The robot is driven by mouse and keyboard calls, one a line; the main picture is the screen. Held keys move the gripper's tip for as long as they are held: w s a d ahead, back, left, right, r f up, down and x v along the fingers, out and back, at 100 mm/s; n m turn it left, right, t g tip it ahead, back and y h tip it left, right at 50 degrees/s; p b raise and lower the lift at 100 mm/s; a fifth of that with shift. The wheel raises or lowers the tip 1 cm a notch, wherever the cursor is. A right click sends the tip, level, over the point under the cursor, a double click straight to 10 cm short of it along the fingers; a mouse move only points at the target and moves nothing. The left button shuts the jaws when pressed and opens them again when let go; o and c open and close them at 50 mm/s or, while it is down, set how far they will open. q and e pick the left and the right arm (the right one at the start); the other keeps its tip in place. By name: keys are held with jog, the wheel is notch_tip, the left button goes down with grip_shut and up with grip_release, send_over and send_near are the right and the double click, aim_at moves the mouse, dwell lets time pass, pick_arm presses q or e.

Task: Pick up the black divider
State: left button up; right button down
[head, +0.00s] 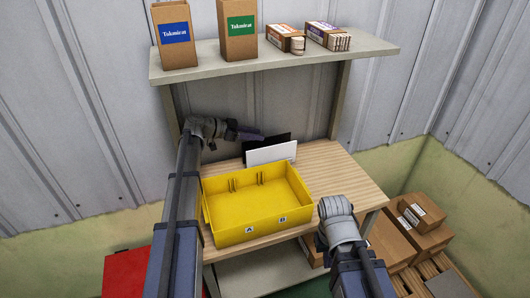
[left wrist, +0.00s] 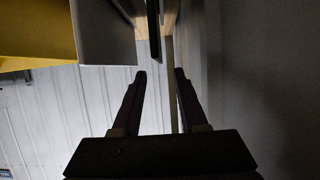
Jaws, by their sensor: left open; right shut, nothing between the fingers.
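The black divider (head: 281,140) stands upright on the table behind a white divider (head: 271,154), which hides its lower part. In the left wrist view the black divider (left wrist: 154,30) shows edge-on as a thin dark strip beside the pale face of the white divider (left wrist: 105,35).
A yellow box (head: 290,197) marked A and B sits in front of the dividers on the wooden table (head: 345,178). A shelf (head: 280,58) with bags and packs is above. Brown cartons (head: 420,225) are stacked at the right. The table's right side is clear.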

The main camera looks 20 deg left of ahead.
aim_at(272, 138)
pick_arm(q)
jog(key=shift+b+x, duration=0.5)
jog(key=shift+x, duration=0.85)
jog(key=shift+w+d+f+b, duration=0.2)
jog(key=shift+d+f+b, duration=0.05)
jog(key=shift+f+b, duration=0.15)
jog(key=b+x, duration=0.1)
jog(key=x, duration=0.2)
jog(key=shift+w+d+f+b, duration=0.15)
jog(key=shift+f+b, duration=0.15)
jog(key=shift+b, duration=0.1)
jog(key=shift+w+d+f, duration=0.1)
jog(key=shift+w+d, duration=0.05)
jog(key=shift+d, duration=0.1)
jog(key=shift+c, duration=0.4)
grip_shut()
